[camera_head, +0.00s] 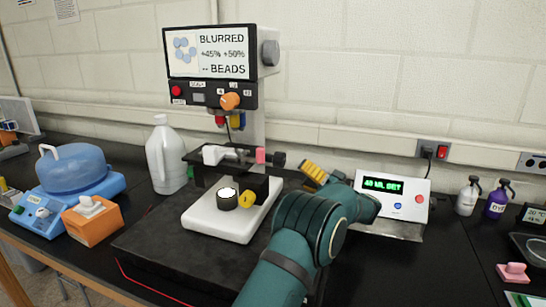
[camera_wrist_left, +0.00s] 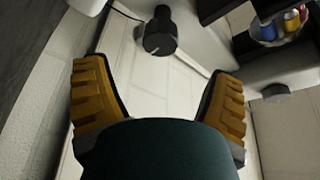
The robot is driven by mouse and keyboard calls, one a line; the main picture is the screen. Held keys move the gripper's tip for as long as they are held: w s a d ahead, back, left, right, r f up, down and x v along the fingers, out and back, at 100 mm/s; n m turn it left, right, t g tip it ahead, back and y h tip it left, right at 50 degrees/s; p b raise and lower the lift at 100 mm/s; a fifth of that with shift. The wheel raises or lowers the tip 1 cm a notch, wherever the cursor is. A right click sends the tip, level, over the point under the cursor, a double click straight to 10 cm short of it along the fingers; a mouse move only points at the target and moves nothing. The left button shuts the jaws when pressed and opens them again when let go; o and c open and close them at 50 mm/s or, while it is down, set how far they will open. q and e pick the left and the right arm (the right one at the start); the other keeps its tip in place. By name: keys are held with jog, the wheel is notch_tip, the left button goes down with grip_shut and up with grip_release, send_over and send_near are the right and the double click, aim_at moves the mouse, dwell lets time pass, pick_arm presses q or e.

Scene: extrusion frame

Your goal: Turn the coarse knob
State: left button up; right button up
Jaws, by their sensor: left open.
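The microscope stands at the back centre, with a screen (camera_head: 222,53) reading "BLURRED". A dark round knob (camera_head: 278,159) sticks out to the right at stage level. A black knob that looks like the same one shows in the left wrist view (camera_wrist_left: 160,35), beyond the fingertips. No visible label tells me which knob is the coarse one. A yellow knob (camera_head: 245,198) sits low on the white base (camera_head: 222,224). My left gripper (camera_head: 314,172), with yellow fingers, is open and empty, just right of the dark knob and apart from it. Its fingers also show in the left wrist view (camera_wrist_left: 158,98).
An orange knob (camera_head: 230,101) and a grey side knob (camera_head: 270,53) are on the microscope head. A white box with a green display (camera_head: 383,187) stands behind my left arm. A white jug (camera_head: 164,155) and blue container (camera_head: 72,170) stand left.

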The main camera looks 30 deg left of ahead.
aim_at(279, 160)
pick_arm(q)
jog(key=x, duration=1.1)
jog(key=shift+a+b, duration=0.15)
jog(key=shift+b, duration=0.2)
jog(key=c, duration=1.2)
